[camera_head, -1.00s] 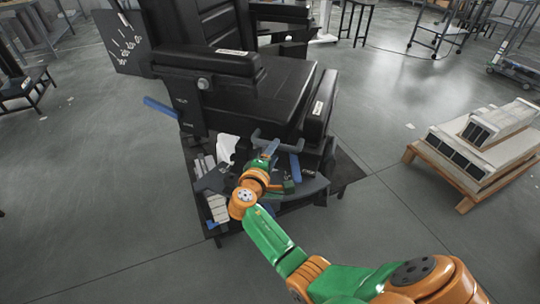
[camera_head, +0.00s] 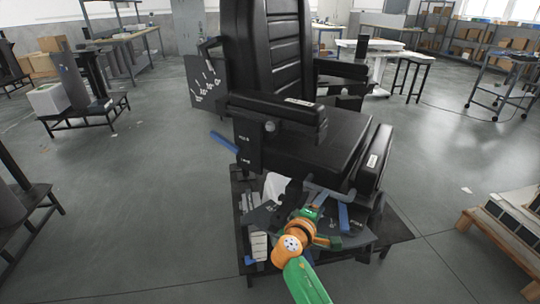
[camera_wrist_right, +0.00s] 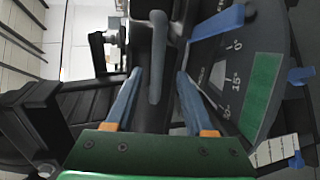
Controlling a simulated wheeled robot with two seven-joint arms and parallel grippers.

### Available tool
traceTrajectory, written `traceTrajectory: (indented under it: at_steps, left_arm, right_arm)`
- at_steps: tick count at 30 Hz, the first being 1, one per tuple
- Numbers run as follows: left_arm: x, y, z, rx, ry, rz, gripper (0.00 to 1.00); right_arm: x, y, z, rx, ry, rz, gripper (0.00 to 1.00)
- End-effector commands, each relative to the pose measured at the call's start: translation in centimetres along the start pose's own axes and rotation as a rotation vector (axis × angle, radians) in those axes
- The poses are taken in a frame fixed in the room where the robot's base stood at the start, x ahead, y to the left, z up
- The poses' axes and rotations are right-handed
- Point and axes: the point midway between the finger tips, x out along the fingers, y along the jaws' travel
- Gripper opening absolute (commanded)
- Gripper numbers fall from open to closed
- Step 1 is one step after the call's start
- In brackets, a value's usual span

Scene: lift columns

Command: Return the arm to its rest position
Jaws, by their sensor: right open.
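My right arm, orange and green, comes up from the bottom of the head view. Its gripper (camera_head: 317,203) is in front of the black chair's seat, close to a grey bar handle (camera_head: 328,191). In the right wrist view the two blue-grey fingers (camera_wrist_right: 159,80) are apart. The grey handle (camera_wrist_right: 157,60) shows between and beyond them, and they do not grip it; the exact gap is hard to tell. A dark dial plate (camera_wrist_right: 232,85) with angle marks and a green band is just right of the fingers. My left gripper is not in view.
The black chair (camera_head: 325,145) stands on a dark platform (camera_head: 400,232). Blue levers (camera_head: 224,141) stick out from it. A wooden pallet (camera_head: 480,218) is at the right, and a low dark table (camera_head: 85,115) at the left. Open floor lies on both sides.

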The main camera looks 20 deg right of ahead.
Motion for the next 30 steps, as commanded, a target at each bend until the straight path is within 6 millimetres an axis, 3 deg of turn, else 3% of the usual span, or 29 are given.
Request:
traceTrajectory:
  at_steps: [2, 4, 8, 9, 12, 15, 18, 21, 24, 30]
  left_arm:
    - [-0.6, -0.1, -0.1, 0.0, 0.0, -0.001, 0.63]
    - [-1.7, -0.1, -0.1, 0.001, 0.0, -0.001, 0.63]
    - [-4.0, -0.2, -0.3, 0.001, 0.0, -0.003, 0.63]
    - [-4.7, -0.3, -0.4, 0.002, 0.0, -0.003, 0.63]
    - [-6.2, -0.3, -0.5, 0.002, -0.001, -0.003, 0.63]
    - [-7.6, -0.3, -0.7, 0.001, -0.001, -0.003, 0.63]
    - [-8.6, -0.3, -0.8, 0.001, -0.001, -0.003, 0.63]
    - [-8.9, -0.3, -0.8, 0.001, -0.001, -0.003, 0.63]
    - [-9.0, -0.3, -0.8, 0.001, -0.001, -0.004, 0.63]
    - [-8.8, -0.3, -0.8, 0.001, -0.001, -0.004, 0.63]
  right_arm:
    - [-0.2, -2.0, -0.1, -0.015, 0.029, -0.055, 0.54]
    - [-0.9, -6.6, -0.1, -0.033, 0.085, -0.181, 0.54]
    - [-5.6, -18.8, 2.7, -0.018, 0.174, -0.539, 0.54]
    - [-7.7, -22.3, 4.3, 0.005, 0.179, -0.652, 0.54]
    - [-14.0, -29.4, 9.6, 0.094, 0.134, -0.915, 0.54]
    - [-20.4, -33.7, 15.6, 0.211, 0.024, -1.119, 0.54]
    - [-25.2, -35.7, 20.8, 0.321, -0.103, -1.236, 0.54]
    - [-27.9, -36.5, 24.0, 0.395, -0.194, -1.285, 0.54]
    - [-28.9, -36.8, 25.2, 0.426, -0.232, -1.298, 0.54]
    - [-28.9, -37.0, 25.2, 0.43, -0.233, -1.298, 0.54]
